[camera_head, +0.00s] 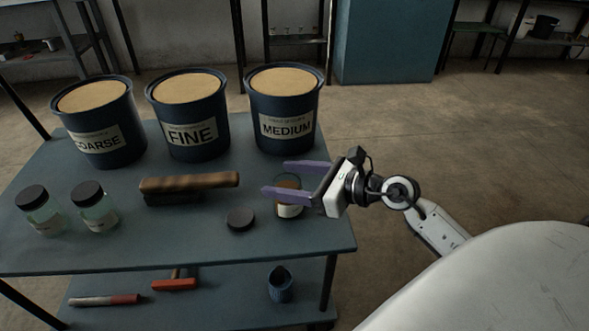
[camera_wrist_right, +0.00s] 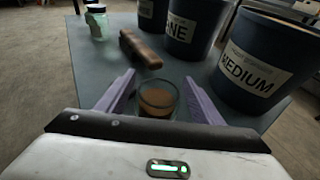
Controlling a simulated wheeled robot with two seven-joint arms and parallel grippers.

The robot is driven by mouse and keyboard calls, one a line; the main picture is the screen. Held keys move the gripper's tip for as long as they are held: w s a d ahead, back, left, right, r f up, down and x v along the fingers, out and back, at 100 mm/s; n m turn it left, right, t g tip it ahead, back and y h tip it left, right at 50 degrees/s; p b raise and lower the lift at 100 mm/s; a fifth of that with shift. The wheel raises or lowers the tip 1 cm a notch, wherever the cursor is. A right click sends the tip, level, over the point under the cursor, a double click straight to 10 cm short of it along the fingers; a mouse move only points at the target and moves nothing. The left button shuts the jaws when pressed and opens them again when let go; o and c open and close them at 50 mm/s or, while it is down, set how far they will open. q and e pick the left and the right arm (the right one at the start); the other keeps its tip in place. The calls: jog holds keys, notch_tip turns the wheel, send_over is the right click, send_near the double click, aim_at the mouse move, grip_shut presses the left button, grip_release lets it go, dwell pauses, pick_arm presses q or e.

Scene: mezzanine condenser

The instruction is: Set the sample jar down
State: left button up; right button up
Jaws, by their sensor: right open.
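The sample jar (camera_head: 289,203) is a small open glass jar with brown contents and a pale label. It stands upright on the blue-grey table (camera_head: 190,240) near its right end. In the right wrist view the jar (camera_wrist_right: 158,98) sits between the two purple fingers, with a visible gap on each side. My right gripper (camera_head: 285,180) is open around the jar. A dark round lid (camera_head: 240,218) lies on the table to the left of the jar. My left gripper is not in view.
Three dark blue tubs, COARSE (camera_head: 98,122), FINE (camera_head: 190,115) and MEDIUM (camera_head: 283,110), stand along the back. A brown brush-like block (camera_head: 190,186) and two lidded jars (camera_head: 38,210) (camera_head: 94,207) are to the left. Tools lie on the lower shelf (camera_head: 220,305).

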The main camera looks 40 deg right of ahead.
jog(key=v, duration=1.2)
